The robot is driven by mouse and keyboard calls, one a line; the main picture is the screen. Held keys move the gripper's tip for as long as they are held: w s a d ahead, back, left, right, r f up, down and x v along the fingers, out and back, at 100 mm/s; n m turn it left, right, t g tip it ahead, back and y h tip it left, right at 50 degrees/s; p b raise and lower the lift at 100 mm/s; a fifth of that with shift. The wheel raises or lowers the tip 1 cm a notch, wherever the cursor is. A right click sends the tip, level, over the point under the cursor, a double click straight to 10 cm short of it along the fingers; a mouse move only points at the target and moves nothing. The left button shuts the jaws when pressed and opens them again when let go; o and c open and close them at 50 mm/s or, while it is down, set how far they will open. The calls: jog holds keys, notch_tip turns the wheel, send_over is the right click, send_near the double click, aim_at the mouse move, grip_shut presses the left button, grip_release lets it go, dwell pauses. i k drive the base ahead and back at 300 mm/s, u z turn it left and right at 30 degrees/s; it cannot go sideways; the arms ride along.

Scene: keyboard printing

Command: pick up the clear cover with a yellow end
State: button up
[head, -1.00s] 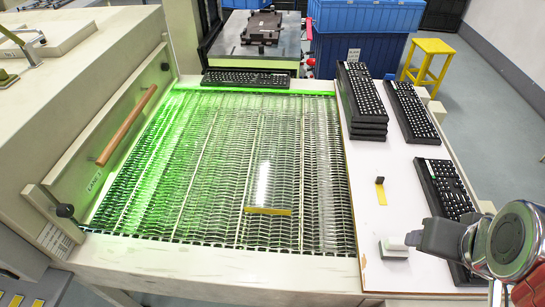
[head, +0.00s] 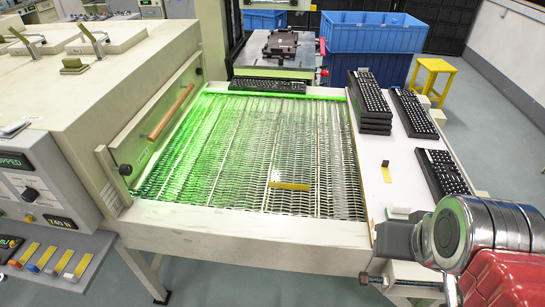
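A flat yellow strip (head: 290,186) lies on the wire mesh conveyor (head: 240,180), right of its middle and near the front. It looks like the yellow end of a clear cover. My gripper (head: 385,240) is the dark grey end of the arm at the lower right. It is over the front right corner of the machine, apart from the strip. Its fingers are seen too poorly to tell whether they are open.
Black keyboards (head: 370,103) are stacked on the white side board (head: 412,185), with others beside them. A keyboard (head: 268,85) lies behind the conveyor. A small block with a yellow tab (head: 386,174) and a white block (head: 398,212) sit on the board. A control panel (head: 38,195) stands left.

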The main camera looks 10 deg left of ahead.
aim_at(291, 165)
jog(key=u, duration=0.3)
jog(key=k, duration=0.7)
jog(key=u, duration=1)
jog(key=i, duration=1.95)
jog(key=z, duration=0.7)
